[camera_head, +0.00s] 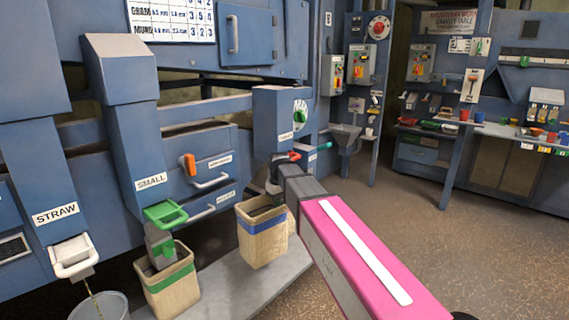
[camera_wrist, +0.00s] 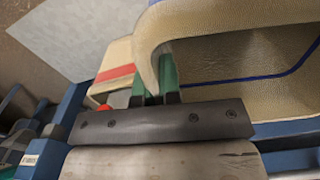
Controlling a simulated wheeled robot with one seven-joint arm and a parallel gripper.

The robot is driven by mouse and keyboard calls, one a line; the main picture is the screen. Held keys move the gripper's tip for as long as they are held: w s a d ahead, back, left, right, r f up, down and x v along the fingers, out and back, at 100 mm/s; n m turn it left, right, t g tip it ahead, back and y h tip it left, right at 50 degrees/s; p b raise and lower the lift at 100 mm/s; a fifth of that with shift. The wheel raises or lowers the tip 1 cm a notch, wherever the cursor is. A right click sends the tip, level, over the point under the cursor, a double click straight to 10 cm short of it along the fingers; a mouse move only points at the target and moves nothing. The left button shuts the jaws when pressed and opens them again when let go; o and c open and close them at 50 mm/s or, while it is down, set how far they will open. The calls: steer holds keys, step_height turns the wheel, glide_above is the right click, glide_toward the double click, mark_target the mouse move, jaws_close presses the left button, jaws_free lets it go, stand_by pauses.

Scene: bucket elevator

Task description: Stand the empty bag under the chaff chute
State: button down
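A beige bag with a blue stripe (camera_head: 262,243) is at the end of my arm in the head view. In the wrist view the same bag (camera_wrist: 285,95) fills the upper right, with its rim between the green fingers. My gripper (camera_wrist: 157,75) looks shut on that rim; in the head view the fingers are mostly hidden. The bag looks upright, and I cannot tell whether its base touches the platform. A blue chute box (camera_head: 278,112) with a label too small to read is above and slightly right of the bag. No chute label reads clearly as chaff.
A green-striped bag (camera_head: 167,288) stands under the SMALL chute (camera_head: 135,120). A grey bucket (camera_head: 98,306) is below the STRAW spout (camera_head: 73,258). A red-striped bag (camera_wrist: 117,72) is close beside the held bag in the wrist view. The grey platform (camera_head: 235,290) has bare room in front.

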steer(key=s+d+r+m, duration=0.2)
steer(key=d, duration=0.5)
steer(key=s+d+r+m, duration=0.2)
steer(key=d+m, duration=0.1)
steer(key=d, duration=0.5)
steer(key=s+d+r+m, duration=0.2)
steer(key=d+m, duration=0.1)
steer(key=d, duration=0.4)
steer(key=shift+s+d+r, duration=0.25)
steer(key=shift+s+d, duration=0.1)
steer(key=shift+d, duration=0.05)
